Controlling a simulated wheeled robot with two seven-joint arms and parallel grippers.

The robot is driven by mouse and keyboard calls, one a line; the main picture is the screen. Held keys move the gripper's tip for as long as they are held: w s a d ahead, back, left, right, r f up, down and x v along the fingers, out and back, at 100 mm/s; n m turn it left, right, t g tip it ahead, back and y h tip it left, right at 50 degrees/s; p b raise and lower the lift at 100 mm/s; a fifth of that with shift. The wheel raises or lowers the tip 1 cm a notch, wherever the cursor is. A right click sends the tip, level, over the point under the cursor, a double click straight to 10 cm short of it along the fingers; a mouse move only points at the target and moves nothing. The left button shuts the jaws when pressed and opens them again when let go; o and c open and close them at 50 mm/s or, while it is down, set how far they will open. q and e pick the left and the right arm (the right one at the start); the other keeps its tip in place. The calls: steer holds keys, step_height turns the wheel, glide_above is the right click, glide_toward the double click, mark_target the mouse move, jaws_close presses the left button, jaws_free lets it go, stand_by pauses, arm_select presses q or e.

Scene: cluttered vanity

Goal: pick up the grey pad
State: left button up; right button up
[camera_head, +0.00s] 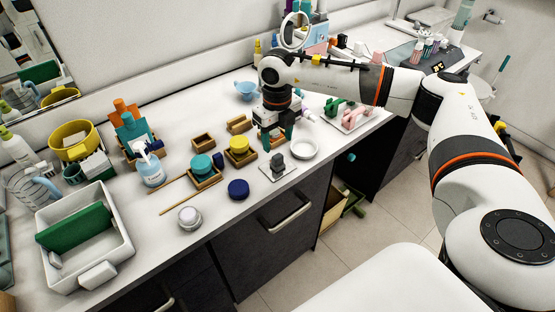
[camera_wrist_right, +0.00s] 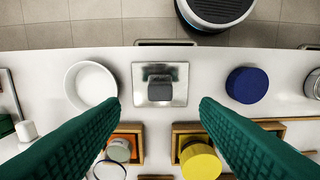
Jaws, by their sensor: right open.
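The grey pad (camera_head: 278,162) is a small dark grey block on a silvery square plate (camera_head: 291,171) near the counter's front edge. In the right wrist view the pad (camera_wrist_right: 160,88) lies at the middle of the plate (camera_wrist_right: 140,70). My right gripper (camera_head: 278,138) has green ribbed fingers, points down, and is behind the pad in the head view. In the right wrist view the gripper (camera_wrist_right: 159,104) is open, its fingers widely spread to either side of the pad's line, with nothing between them. My left gripper is not in view.
A white dish (camera_head: 304,149) sits right of the plate and a dark blue disc (camera_head: 238,189) left of it. Wooden trays with a yellow disc (camera_head: 239,144) and a teal disc (camera_head: 202,163) stand nearby. A drawer handle (camera_head: 289,219) projects below the counter edge.

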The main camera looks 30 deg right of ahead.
mark_target(277, 156)
step_height(277, 156, down, 2)
steer(key=shift+f+p, duration=0.5)
steer(key=shift+f, duration=0.1)
step_height(277, 156, down, 4)
steer(key=shift+f+p, duration=0.2)
steer(key=shift+p, duration=0.35)
steer(key=shift+c, duration=0.4)
steer(key=c, duration=1)
step_height(277, 156, up, 10)
steer(key=shift+r+b, duration=0.1)
steer(key=shift+b, duration=0.95)
